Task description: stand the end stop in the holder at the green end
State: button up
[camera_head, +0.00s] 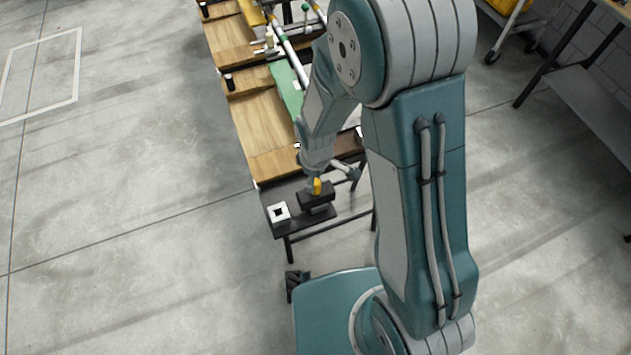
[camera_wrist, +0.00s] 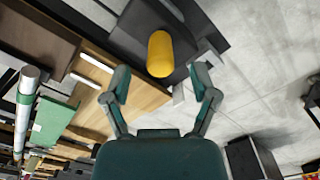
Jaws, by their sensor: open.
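The end stop, a black block (camera_head: 314,197) with a yellow rounded grip (camera_head: 317,186) on top, stands on a dark shelf at the near end of the wooden bench. In the wrist view its yellow grip (camera_wrist: 160,54) is just ahead of my gripper (camera_wrist: 162,88). My gripper is open and empty, its two fingers spread on either side of the grip's line, apart from it. A green panel (camera_head: 286,86) lies on the bench farther back; it also shows in the wrist view (camera_wrist: 52,122). I cannot make out the holder; my arm hides part of the bench.
A white square marker with a black centre (camera_head: 279,212) lies on the shelf left of the end stop. White bars (camera_head: 292,55) run along the bench past the green panel. Wooden trays (camera_head: 262,122) line its left side. The floor to the left is clear.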

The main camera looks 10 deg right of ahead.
notch_tip(320, 180, up, 9)
dwell(0.3)
dwell(0.5)
jog(key=s+d+r+m+t, duration=0.2)
jog(key=s+d+r+m, duration=0.1)
jog(key=r, duration=0.4)
jog(key=s+d+r+m+t, duration=0.1)
jog(key=s+d+r+m, duration=0.3)
jog(key=r, duration=0.3)
jog(key=s+d+r+m+t, duration=0.2)
jog(key=s+d+r+m, duration=0.2)
jog(key=r, duration=0.3)
jog(key=shift+s+r+m+t, duration=0.3)
jog(key=shift+s+m, duration=0.3)
jog(key=shift+s, duration=0.25)
